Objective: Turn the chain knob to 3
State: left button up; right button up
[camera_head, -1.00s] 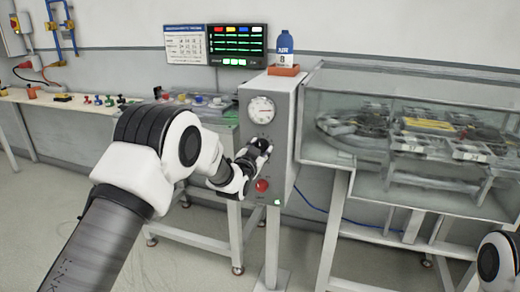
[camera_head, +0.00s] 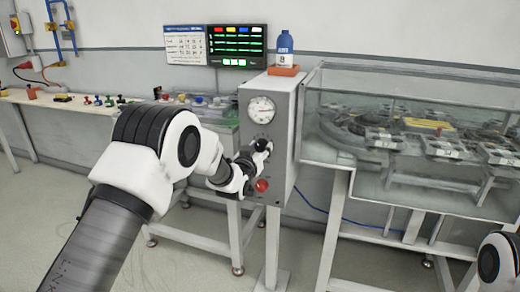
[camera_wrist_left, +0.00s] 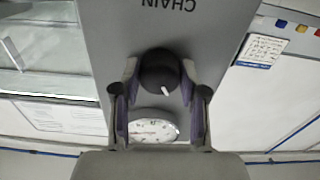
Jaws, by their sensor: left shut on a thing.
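The chain knob (camera_head: 262,145) is a round black knob on the front of a grey control box (camera_head: 282,170). In the left wrist view, the knob (camera_wrist_left: 158,70) sits between the fingers under the upside-down word CHAIN. Its white mark points toward the gauge side, slightly to the right in that view. My left gripper (camera_head: 256,152) is shut on the knob, with one finger on each side in the wrist view (camera_wrist_left: 160,84). The scale numbers around the knob are too small or hidden to read. My right gripper is out of view.
A white dial gauge (camera_head: 261,110) is above the knob and a red button (camera_head: 262,186) below. A blue bottle (camera_head: 284,48) stands in an orange tray on the box. A glass-walled ring track (camera_head: 410,140) is at right. A screen (camera_head: 238,46) hangs behind.

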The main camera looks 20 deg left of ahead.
pick_arm(q)
jog(key=o, duration=1.1)
jog(key=shift+o, duration=0.2)
jog(key=s, duration=1.2)
jog(key=shift+a, duration=0.2)
